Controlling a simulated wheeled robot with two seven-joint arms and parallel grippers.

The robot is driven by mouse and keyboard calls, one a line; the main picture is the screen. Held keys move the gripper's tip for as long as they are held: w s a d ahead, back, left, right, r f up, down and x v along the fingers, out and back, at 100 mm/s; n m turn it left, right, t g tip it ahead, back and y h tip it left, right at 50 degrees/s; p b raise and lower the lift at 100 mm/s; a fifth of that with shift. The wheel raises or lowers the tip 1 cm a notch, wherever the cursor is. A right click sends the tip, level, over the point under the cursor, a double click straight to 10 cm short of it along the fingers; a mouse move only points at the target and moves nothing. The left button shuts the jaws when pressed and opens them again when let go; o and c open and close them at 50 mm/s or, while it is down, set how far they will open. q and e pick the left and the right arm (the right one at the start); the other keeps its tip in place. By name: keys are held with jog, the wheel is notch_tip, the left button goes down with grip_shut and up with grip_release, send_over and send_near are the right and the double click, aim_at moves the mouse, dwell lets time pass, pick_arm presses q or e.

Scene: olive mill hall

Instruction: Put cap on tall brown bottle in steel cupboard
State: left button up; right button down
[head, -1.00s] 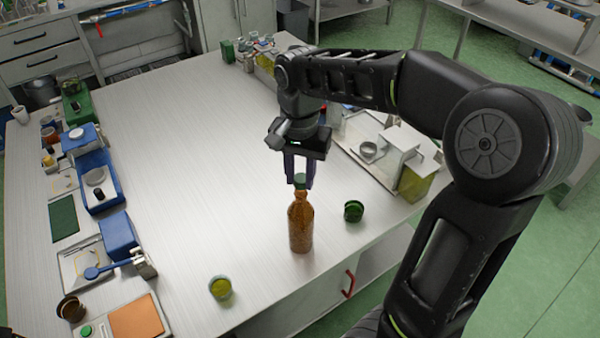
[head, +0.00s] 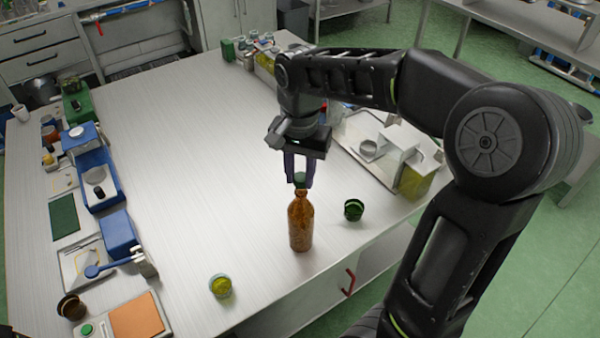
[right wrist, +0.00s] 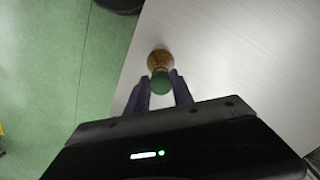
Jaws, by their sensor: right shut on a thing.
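The tall brown bottle (head: 300,226) stands upright on the pale table top (head: 180,200), near its front edge. The green cap (head: 300,180) is at the bottle's mouth; whether it is seated cannot be told. My right gripper (head: 300,184) points down and is shut on the cap. In the right wrist view, the green cap (right wrist: 160,83) sits between the fingers, with the brown bottle (right wrist: 159,61) partly hidden beneath it. A cupboard front with a red handle (head: 349,283) shows below the table edge; whether it is the steel cupboard is unclear. My left gripper is not in view.
A dark green round container (head: 353,210) stands right of the bottle. A small jar with yellow-green contents (head: 220,287) stands front left. Blue and green equipment (head: 100,190) lines the left side. A tray with white boxes (head: 372,150) lies at right. The table's middle is clear.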

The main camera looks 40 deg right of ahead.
jog(key=shift+f+b, duration=0.75)
jog(key=shift+f, duration=0.45)
dwell(2.4)
jog(key=c, duration=1)
grip_release()
jog(key=shift+c, duration=1.2)
